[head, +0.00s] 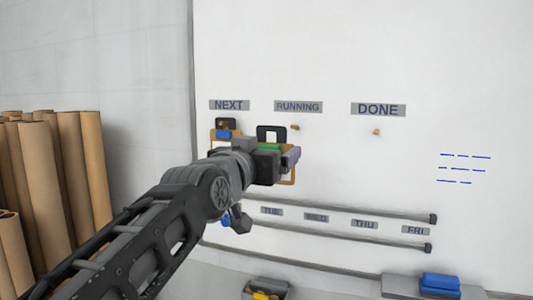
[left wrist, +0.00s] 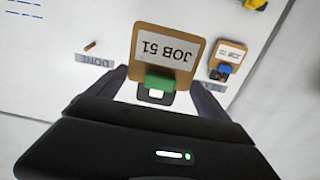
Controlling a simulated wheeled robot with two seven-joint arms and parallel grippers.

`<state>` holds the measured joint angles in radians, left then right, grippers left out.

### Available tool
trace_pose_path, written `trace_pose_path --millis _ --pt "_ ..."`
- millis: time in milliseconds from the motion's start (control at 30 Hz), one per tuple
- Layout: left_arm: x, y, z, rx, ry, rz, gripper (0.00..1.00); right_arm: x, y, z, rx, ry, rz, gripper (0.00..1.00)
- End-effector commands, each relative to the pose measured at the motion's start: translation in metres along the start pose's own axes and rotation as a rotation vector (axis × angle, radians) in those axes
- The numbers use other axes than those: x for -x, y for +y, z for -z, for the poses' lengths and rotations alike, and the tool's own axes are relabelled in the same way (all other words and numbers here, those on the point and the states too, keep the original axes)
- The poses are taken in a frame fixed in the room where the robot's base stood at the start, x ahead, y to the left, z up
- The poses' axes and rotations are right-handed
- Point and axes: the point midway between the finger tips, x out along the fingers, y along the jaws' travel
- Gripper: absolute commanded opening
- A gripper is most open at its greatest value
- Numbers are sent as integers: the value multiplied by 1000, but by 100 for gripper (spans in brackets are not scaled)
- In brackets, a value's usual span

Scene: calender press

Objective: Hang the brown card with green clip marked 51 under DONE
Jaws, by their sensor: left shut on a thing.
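The brown card with the green clip (head: 287,182) is in my left gripper (head: 284,158), held near the board below and between NEXT and RUNNING in the head view. Its green clip (head: 269,147) and black hanger loop show above the gripper. In the left wrist view the card (left wrist: 163,48) appears upside down and reads JOB 51, with my left gripper's fingers (left wrist: 158,88) either side of its clip. The DONE label (head: 378,110) has a bare peg (head: 377,132) under it, to the right of the card. My right gripper is not in view.
Another brown card with a blue clip (head: 223,134) hangs under NEXT (head: 229,105). A bare peg (head: 295,127) is under RUNNING (head: 298,107). Two dark rails (head: 340,209) with weekday labels cross the lower board. Brown rolls (head: 75,160) stand at left.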

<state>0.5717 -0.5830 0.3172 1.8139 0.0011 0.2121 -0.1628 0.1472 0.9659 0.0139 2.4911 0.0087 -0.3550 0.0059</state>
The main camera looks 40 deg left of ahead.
Motion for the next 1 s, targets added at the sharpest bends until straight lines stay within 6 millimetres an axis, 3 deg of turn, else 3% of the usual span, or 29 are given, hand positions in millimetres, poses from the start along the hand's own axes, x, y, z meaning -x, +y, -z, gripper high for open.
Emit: trace_pose_path --millis 667,1000 --pt "0 0 5 0 0 0 51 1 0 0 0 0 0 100" --pt "12 0 7 0 2 -1 51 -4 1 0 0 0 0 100"
